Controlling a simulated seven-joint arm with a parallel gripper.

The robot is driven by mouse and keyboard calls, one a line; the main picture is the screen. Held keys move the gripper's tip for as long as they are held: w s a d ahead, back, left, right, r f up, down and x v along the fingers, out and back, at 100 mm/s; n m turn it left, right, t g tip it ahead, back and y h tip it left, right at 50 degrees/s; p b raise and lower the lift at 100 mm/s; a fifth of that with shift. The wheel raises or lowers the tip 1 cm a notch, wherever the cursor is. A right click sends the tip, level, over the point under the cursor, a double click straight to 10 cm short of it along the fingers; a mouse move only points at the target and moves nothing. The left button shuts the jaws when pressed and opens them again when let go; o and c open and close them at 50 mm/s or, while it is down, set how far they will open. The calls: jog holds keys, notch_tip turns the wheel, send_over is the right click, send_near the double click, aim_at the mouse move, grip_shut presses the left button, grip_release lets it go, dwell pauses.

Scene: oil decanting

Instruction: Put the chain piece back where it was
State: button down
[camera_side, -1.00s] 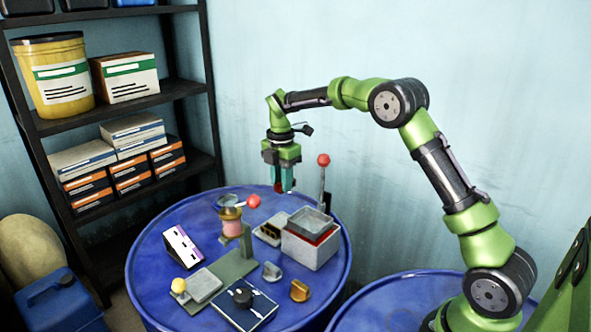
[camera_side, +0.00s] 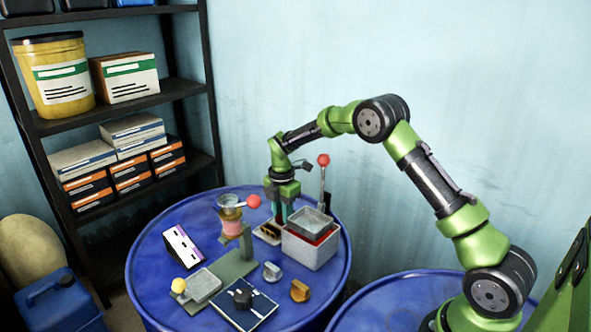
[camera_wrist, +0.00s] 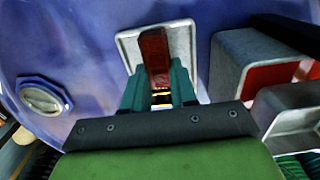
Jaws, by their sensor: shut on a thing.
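My gripper (camera_side: 275,215) is low over the small pale tray (camera_side: 259,237) at the back of the blue drum top. In the wrist view its teal fingers (camera_wrist: 160,92) are shut on a dark red-brown piece (camera_wrist: 153,50), seemingly the chain piece. The tray (camera_wrist: 128,42) lies around and beneath the piece in that view. I cannot tell whether the piece touches the tray floor. In the side view the fingers and neighbouring parts hide the piece. Something yellow and black shows between the fingers.
A grey box with red inside (camera_side: 311,247) stands close on the right, with a red-knobbed lever (camera_side: 323,160) behind it. A pink-banded cup stand (camera_side: 231,222) is on the left. A knob panel (camera_side: 245,305) and two small fittings (camera_side: 299,291) sit in front.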

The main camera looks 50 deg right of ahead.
jog(key=shift+f, duration=0.25)
jog(key=c, duration=0.9)
grip_release()
